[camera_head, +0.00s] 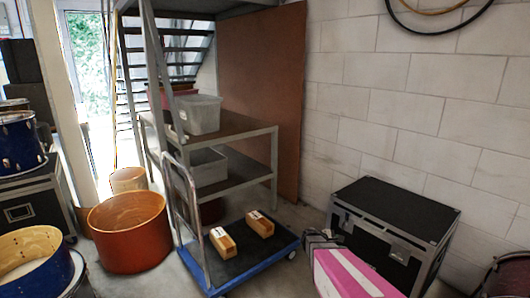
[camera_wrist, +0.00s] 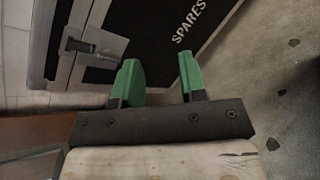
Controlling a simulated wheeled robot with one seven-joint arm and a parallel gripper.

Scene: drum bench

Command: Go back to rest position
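My gripper (camera_wrist: 160,78) shows in the wrist view with two green fingers apart and nothing between them. A black case (camera_wrist: 105,42) with metal edges, a latch and the word SPARES lies beyond the fingertips. The same case (camera_head: 398,210) stands against the block wall at the right in the head view. A pink and white part of my arm shows at the bottom of the head view, in front of the case. I cannot make out the fingers in the head view.
A blue-edged trolley (camera_head: 268,262) carries two small wooden blocks (camera_head: 222,241) (camera_head: 260,223). An orange-brown drum shell (camera_head: 130,234) stands left of it. A metal shelf (camera_head: 228,125) holds grey bins (camera_head: 197,113). Blue drums (camera_head: 18,143) are at the left. Some bare floor shows beside the trolley.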

